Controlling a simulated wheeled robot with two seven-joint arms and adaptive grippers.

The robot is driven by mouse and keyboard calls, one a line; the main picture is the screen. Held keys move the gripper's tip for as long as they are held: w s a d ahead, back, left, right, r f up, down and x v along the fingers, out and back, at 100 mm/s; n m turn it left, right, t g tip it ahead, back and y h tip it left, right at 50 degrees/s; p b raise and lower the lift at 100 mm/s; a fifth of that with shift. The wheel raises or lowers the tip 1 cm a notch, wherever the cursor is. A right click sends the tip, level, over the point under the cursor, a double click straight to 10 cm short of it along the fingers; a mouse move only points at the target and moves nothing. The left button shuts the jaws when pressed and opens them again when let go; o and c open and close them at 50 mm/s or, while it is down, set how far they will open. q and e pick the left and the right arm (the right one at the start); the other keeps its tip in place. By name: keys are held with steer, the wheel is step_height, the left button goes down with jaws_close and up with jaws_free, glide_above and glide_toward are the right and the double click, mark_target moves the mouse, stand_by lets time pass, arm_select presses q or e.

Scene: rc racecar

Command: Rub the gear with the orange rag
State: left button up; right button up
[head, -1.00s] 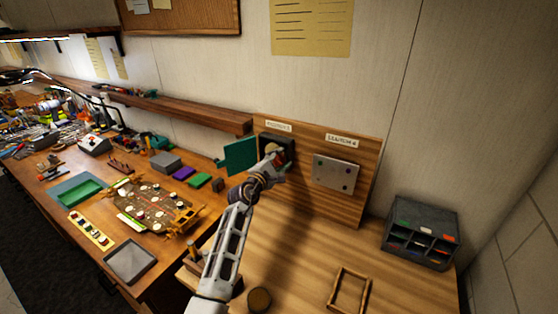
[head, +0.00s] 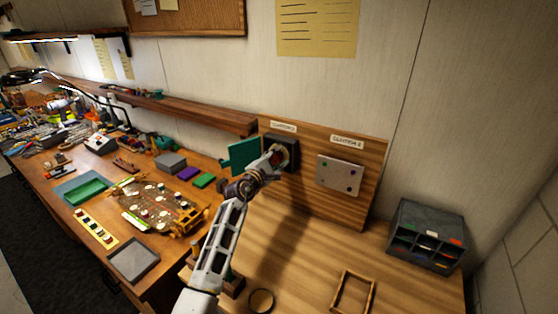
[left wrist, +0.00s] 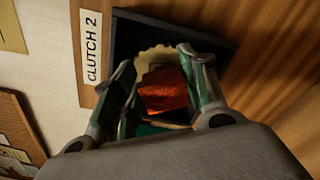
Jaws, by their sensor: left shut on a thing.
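My left gripper (head: 277,156) reaches into the open black box on the upright wooden board. In the left wrist view its two fingers (left wrist: 165,92) are closed on the orange rag (left wrist: 164,97), which is bunched between them. The tan toothed gear (left wrist: 155,60) sits inside the box, directly behind the rag. The rag and fingers cover much of the gear; I cannot tell whether the rag touches it. In the head view my gripper largely hides the gear. My right gripper is not in view.
The box's green door (head: 243,154) stands open on the left. A metal plate (head: 339,174) is mounted to the right. A dark organizer (head: 426,235) and a wooden frame (head: 372,297) are on the bench. The left workbench is cluttered.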

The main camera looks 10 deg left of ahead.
arm_select(q)
steer(key=shift+w+a+b, duration=0.3)
steer(key=shift+w+a, duration=0.1)
steer(key=shift+a, duration=0.35)
steer(key=shift+w+a+b, duration=0.3)
steer(key=shift+w+a, duration=0.05)
steer(key=shift+a, duration=0.35)
steer(key=shift+w+r, duration=0.1)
steer(key=shift+r, duration=0.05)
steer(key=shift+d+p, duration=0.1)
steer(key=shift+p, duration=0.25)
steer(key=shift+s+d+p, duration=0.25)
steer(key=shift+d+p, duration=0.25)
steer(key=shift+p, duration=0.15)
steer(key=shift+s+d, duration=0.3)
steer(key=shift+d, duration=0.65)
steer(key=shift+d, duration=0.15)
